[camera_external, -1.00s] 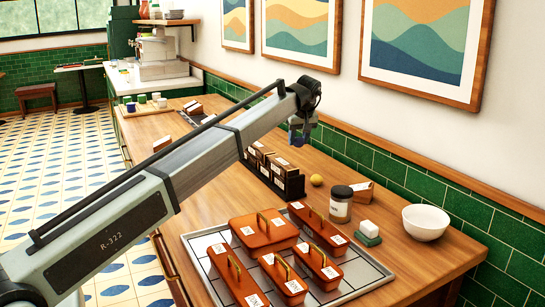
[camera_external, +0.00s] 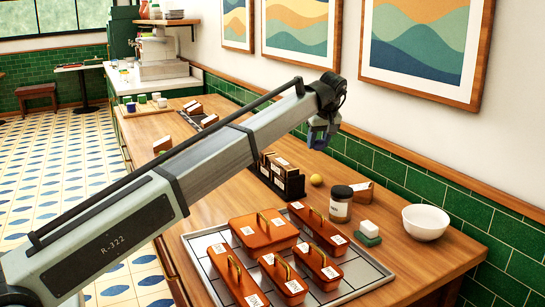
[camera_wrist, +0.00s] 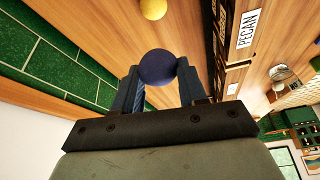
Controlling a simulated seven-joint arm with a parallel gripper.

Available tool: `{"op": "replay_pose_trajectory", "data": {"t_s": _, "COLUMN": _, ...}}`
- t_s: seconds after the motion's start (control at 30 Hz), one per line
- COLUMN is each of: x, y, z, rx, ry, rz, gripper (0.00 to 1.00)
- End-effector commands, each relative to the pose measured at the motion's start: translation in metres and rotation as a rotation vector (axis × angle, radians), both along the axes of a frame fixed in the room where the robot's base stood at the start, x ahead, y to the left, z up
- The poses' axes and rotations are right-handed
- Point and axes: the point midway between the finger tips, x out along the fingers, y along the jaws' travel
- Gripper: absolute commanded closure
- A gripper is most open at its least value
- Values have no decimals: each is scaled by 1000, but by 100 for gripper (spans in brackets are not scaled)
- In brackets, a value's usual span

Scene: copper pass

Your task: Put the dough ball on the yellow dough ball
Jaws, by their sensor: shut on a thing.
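My gripper (camera_external: 318,143) is shut on a dark blue-purple dough ball (camera_wrist: 157,67) and holds it in the air above the wooden counter. In the wrist view the ball sits between the two fingertips of my gripper (camera_wrist: 158,75). The yellow dough ball (camera_external: 316,180) rests on the counter near the wall, below my gripper in the external picture. It also shows at the top edge of the wrist view (camera_wrist: 153,9), partly cut off, apart from the held ball.
A dark box rack (camera_external: 277,181) with upright cartons stands left of the yellow ball. A dark-lidded jar (camera_external: 340,205), a small carton (camera_external: 362,191) and a white bowl (camera_external: 426,222) stand to the right. A metal tray (camera_external: 203,239) holds several orange lidded boxes. The green-tiled wall (camera_external: 400,176) is behind.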

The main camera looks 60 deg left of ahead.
Motion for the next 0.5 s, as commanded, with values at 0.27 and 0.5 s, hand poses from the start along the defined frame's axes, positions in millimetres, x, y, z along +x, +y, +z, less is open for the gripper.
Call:
{"op": "replay_pose_trajectory", "data": {"t_s": 0.27, "x": -1, "y": 0, "z": -41, "rx": 0, "ry": 0, "rz": 0, "gripper": 88}}
{"op": "replay_pose_trajectory", "data": {"t_s": 0.5, "x": -1, "y": 0, "z": -61, "rx": 0, "ry": 0, "rz": -1, "gripper": 88}}
